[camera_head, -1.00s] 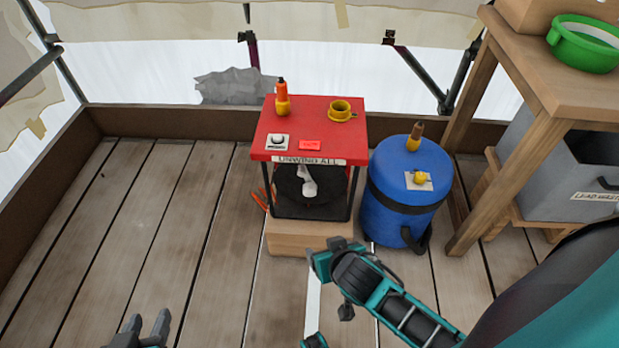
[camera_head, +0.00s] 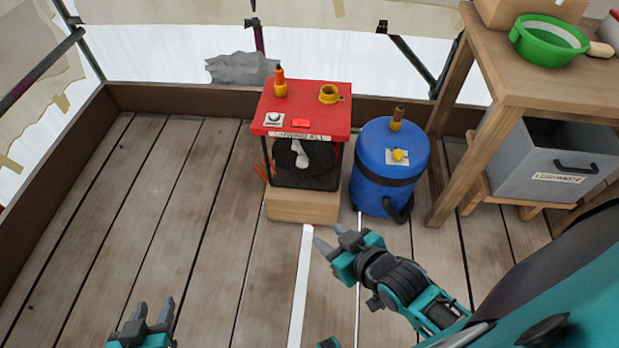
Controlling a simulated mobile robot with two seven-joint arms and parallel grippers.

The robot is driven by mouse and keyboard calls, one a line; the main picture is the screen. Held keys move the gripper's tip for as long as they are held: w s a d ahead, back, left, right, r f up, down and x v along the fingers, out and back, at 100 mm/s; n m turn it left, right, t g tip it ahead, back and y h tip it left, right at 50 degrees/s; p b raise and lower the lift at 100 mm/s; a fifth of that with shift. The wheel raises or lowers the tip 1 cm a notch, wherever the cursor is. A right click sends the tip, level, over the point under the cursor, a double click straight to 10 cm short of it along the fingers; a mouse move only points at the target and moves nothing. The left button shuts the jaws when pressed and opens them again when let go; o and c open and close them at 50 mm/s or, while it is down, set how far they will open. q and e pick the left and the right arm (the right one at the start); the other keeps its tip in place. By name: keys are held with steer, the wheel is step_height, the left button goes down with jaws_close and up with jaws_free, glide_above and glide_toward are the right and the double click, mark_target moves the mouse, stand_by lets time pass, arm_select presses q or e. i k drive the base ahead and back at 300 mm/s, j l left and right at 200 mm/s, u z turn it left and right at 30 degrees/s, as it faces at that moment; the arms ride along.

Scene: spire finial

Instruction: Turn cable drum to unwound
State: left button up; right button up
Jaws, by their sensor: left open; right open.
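The cable drum (camera_head: 284,158) is a dark round reel with a pale handle-like piece (camera_head: 300,153) on its front. It sits inside a black frame under a red top (camera_head: 306,91) labelled "UNWIND ALL". The frame stands on a wooden block (camera_head: 302,206). My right gripper (camera_head: 327,237) is open and empty, in front of and below the drum, apart from it. My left gripper (camera_head: 152,312) is open and empty at the bottom left, well away from the drum. The drum's back and sides are hidden.
A blue barrel (camera_head: 374,202) stands just right of the drum unit. A wooden table (camera_head: 520,85) with a green bowl (camera_head: 548,50) is further right, over a grey waste bin (camera_head: 600,174). The plank floor at left is clear. Orange cable (camera_head: 263,172) shows beside the frame.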

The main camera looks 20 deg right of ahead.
mark_target(295, 156)
steer(key=k+l+z, duration=0.25)
steer(key=k, duration=0.55)
steer(key=j+z, duration=0.15)
steer(key=z, duration=2.7)
steer(key=k+j, duration=0.1)
steer(key=j, duration=0.45)
steer(key=k+j, duration=0.1)
steer(key=j, duration=1.05)
steer(key=k+j, duration=0.15)
steer(key=j, duration=0.4)
steer(key=k+j, duration=0.1)
steer(key=j, duration=0.45)
steer(key=k+j, duration=0.1)
steer(key=j, duration=0.45)
steer(key=k+j, duration=0.1)
steer(key=j, duration=0.45)
steer(key=k+j+z, duration=0.1)
steer(key=j, duration=0.45)
